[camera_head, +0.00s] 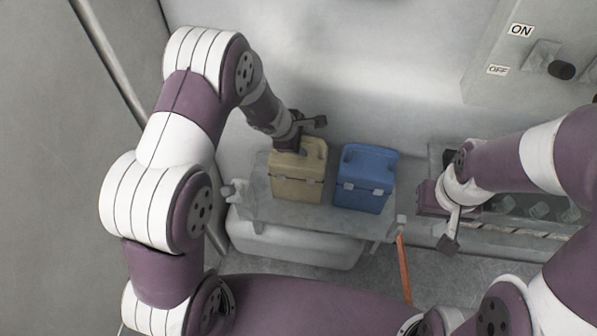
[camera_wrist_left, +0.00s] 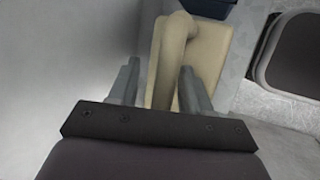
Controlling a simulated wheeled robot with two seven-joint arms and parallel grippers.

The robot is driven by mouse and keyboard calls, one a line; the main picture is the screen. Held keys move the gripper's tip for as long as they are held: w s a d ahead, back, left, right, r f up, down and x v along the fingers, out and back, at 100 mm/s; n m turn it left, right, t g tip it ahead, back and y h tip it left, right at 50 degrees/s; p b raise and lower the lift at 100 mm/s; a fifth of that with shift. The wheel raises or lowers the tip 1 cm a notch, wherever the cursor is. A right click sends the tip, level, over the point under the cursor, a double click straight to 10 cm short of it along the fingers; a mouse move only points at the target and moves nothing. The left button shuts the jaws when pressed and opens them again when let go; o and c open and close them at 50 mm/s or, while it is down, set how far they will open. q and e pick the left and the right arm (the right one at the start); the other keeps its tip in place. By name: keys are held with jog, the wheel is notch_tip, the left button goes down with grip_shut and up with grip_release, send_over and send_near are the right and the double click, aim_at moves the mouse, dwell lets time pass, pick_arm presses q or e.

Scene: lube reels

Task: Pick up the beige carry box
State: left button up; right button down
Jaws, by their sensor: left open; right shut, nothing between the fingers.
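The beige carry box (camera_head: 297,180) stands upright on a small grey table, left of a blue box. My left gripper (camera_head: 292,150) is at the top of the beige box, by its handle. In the left wrist view the open fingers of my left gripper (camera_wrist_left: 158,85) are on either side of the beige handle (camera_wrist_left: 172,50), with the box top (camera_wrist_left: 208,50) below. I cannot tell whether a finger touches it. My right gripper (camera_head: 449,240) is shut and empty, to the right of the table.
The blue box (camera_head: 365,178) stands close to the right of the beige one on the grey table (camera_head: 290,212). A wall is behind them. A control panel with an ON label (camera_head: 521,30) is at upper right. A rack (camera_head: 540,208) with several small items is at right.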

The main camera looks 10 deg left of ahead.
pick_arm(q)
jog(key=shift+s+r, duration=0.2)
jog(key=shift+w+f, duration=0.1)
jog(key=shift+f, duration=0.15)
jog(key=shift+r, duration=0.1)
grip_shut()
jog(key=shift+r, duration=0.1)
dwell(1.1)
